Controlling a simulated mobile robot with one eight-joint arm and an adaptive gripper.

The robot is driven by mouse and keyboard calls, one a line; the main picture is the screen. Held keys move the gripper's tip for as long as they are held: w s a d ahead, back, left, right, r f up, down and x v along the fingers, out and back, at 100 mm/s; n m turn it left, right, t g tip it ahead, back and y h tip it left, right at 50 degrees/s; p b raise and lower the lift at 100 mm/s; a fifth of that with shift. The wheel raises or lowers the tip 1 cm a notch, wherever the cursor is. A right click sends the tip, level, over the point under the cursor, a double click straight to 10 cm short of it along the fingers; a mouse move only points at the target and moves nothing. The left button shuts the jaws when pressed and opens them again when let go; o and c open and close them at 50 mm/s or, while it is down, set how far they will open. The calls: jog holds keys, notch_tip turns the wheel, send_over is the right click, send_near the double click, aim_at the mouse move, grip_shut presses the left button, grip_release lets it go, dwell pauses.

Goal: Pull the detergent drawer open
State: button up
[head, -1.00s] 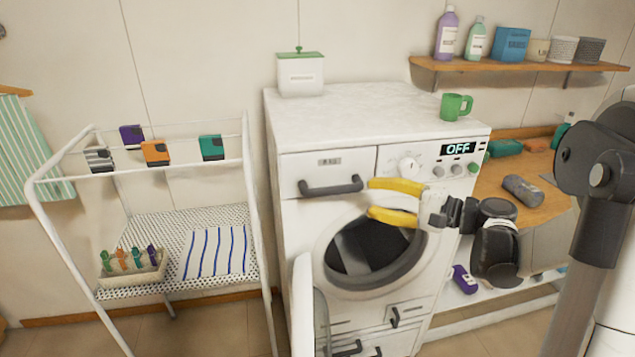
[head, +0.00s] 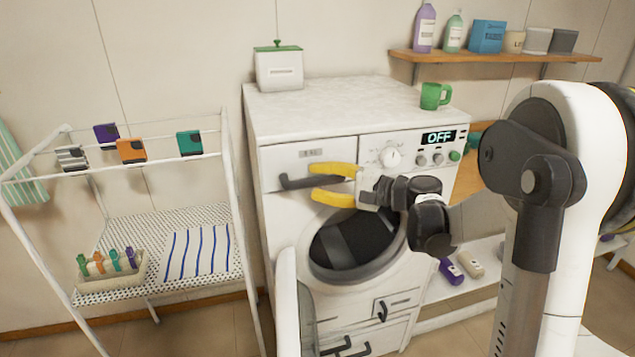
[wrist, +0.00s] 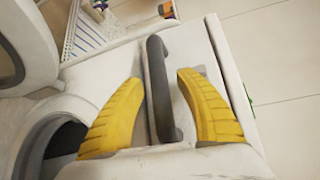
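The detergent drawer (head: 282,160) is at the upper left of the washing machine's front, with a dark bar handle (head: 295,183). It looks shut. My gripper (head: 312,182) has two yellow fingers and is at the right part of this handle. In the wrist view the fingers (wrist: 152,105) stand open on either side of the dark handle (wrist: 160,90), with a gap to each finger. The handle's far end reaches beyond the fingertips in that view. In the head view, the fingers and wrist hide the handle's right end.
The round door of the washing machine (head: 286,310) stands open below the drawer, swung out to the left. A green mug (head: 434,96) and a white box with green lid (head: 279,68) stand on top. A white drying rack (head: 232,200) is at the left.

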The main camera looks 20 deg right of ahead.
grip_shut()
jog(key=shift+s, duration=0.15)
jog(key=s, duration=1.8)
jog(key=shift+s+p, duration=0.15)
jog(key=shift+p, duration=0.3)
jog(key=shift+o, duration=0.9)
grip_release()
